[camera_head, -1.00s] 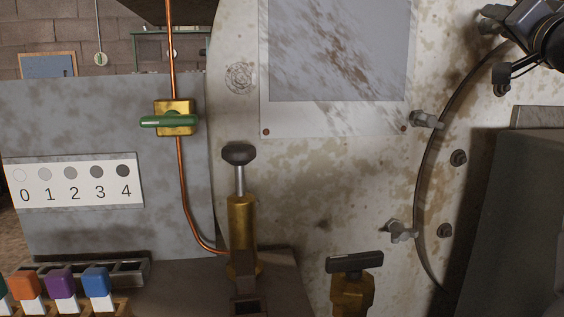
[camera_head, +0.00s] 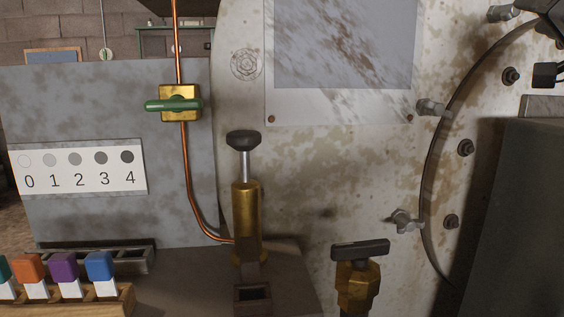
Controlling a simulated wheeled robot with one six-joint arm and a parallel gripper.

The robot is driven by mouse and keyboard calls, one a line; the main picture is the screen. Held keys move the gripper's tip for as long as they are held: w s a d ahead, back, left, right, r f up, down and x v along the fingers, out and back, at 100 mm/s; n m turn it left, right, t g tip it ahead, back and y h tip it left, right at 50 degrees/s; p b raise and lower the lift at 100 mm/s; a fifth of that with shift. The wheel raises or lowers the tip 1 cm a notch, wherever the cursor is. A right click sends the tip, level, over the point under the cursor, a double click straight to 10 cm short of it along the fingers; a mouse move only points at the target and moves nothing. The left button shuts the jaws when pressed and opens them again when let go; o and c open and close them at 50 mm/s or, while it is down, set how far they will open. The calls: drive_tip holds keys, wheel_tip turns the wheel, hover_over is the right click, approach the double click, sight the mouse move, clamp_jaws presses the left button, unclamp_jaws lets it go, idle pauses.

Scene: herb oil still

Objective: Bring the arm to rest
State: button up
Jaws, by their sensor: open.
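My gripper (camera_head: 546,45) is partly in view at the top right edge, in front of the still's pale, stained body (camera_head: 310,170). Its dark jaw parts are apart, with nothing visible between them. The rest of my arm is cut off by the frame. The gripper appears near the curved door rim with its wing nuts, but I cannot tell how far in front of it.
A brass pump (camera_head: 246,215) with a dark knob stands at centre. A green-handled valve (camera_head: 175,104) sits on the copper pipe. A brass tap (camera_head: 358,280) is at lower right. Coloured-top pieces stand in a wooden rack (camera_head: 120,300) beside a grey tray (camera_head: 135,260).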

sight(512, 12)
drive_tip(key=v, duration=0.4)
drive_tip(key=p+x, duration=0.2)
drive_tip(key=x, duration=0.9)
drive_tip(key=shift+w+r, duration=0.1)
drive_tip(key=shift+r, duration=0.1)
drive_tip(key=shift+a+r+m+h+p, duration=0.1)
drive_tip(key=shift+m+h+p, duration=0.2)
drive_tip(key=shift+m+p, duration=0.8)
drive_tip(key=m+g+h+p, duration=0.1)
drive_tip(key=m+p, duration=0.2)
drive_tip(key=p, duration=0.1)
drive_tip(key=m+g+h+p, duration=0.1)
drive_tip(key=m+p, duration=0.2)
drive_tip(key=p, duration=0.3)
drive_tip(key=shift+m+g, duration=0.4)
drive_tip(key=m+g+p, duration=0.2)
drive_tip(key=m+p, duration=0.3)
drive_tip(key=p, duration=0.8)
drive_tip(key=shift+m, duration=0.4)
drive_tip(key=shift+p, duration=0.4)
drive_tip(key=shift+f+m+p, duration=0.3)
drive_tip(key=shift+m+p, duration=0.1)
drive_tip(key=shift+p, duration=0.05)
drive_tip(key=shift+f+g, duration=0.2)
drive_tip(key=shift+g, duration=0.1)
